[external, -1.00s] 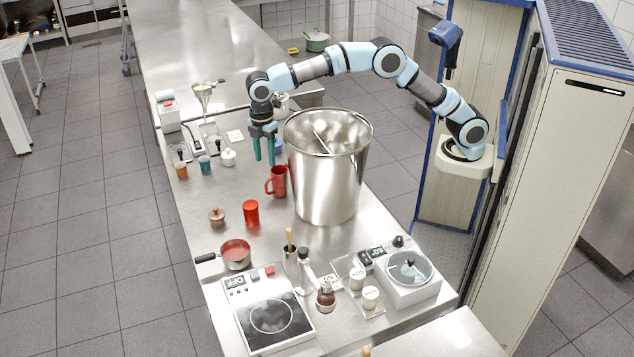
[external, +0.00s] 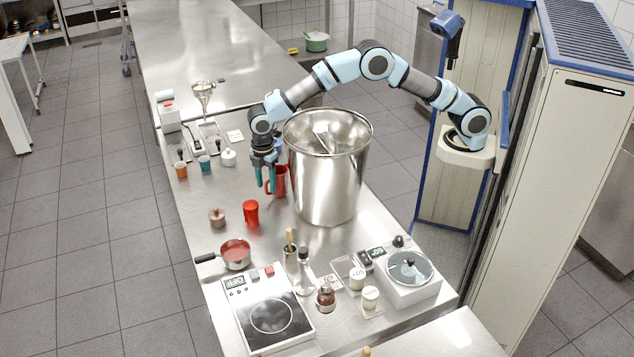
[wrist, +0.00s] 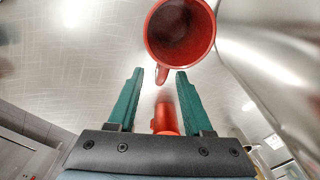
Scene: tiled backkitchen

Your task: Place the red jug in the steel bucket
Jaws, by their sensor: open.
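The red jug (external: 281,182) stands upright on the steel worktop, close against the left side of the steel bucket (external: 328,185). My gripper (external: 266,188) points down just left of the jug and partly hides it. In the wrist view the jug (wrist: 180,38) shows its open, empty-looking mouth, and its handle points toward the gap between my fingertips (wrist: 159,73). The fingers are apart and hold nothing. The bucket's shiny wall (wrist: 262,55) fills the right side of that view. The bucket is open at the top, with a bright handle-like piece inside its mouth.
A red cup (external: 251,213) stands in front of my gripper, with a brown lidded pot (external: 217,217) to its left. A saucepan (external: 236,254), hotplate (external: 270,314) and bottle (external: 304,272) are nearer. A white lidded pot (external: 228,157) stands behind left.

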